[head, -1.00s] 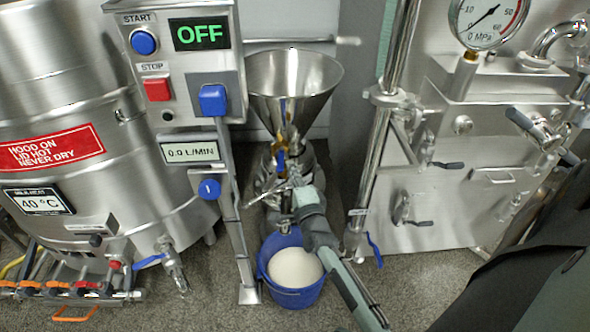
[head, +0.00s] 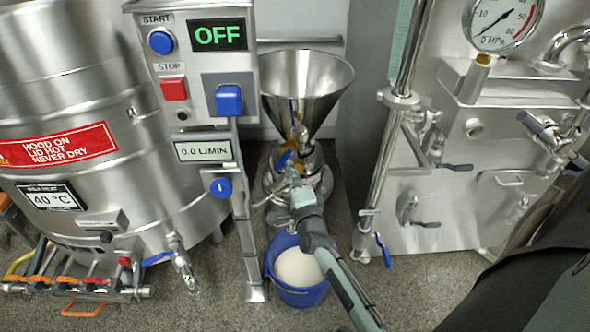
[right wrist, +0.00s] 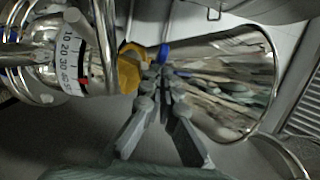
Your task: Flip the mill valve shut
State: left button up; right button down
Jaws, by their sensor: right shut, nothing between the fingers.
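The mill (head: 298,190) stands behind the control post, with a steel hopper (head: 305,88) on top. Its valve has a small blue handle (head: 284,160) beside a yellow fitting below the hopper, and the handle looks tilted. In the right wrist view the blue part (right wrist: 164,53) shows next to the yellow fitting (right wrist: 130,78), just beyond my fingertips. My right gripper (head: 293,174) is shut and empty in front of the mill, just below the handle; its fingers also show in the right wrist view (right wrist: 160,88). Contact cannot be told. My left gripper is not in view.
A blue bucket (head: 270,268) of white material stands on the floor under my right arm. The control post (head: 195,75) shows OFF and a flow display (head: 203,151) that seems to read 0.0 L/MIN. A steel tank (head: 70,120) is left, a steel machine (head: 460,180) right.

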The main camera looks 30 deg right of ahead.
aim_at(279, 169)
jog(key=shift+w+a, duration=1.1)
jog(key=shift+a, duration=0.15)
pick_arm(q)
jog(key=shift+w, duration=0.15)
pick_arm(e)
jog(key=shift+w+a, duration=0.3)
jog(key=shift+w, duration=0.2)
jog(key=shift+w+a, duration=0.25)
jog(key=shift+w, duration=0.2)
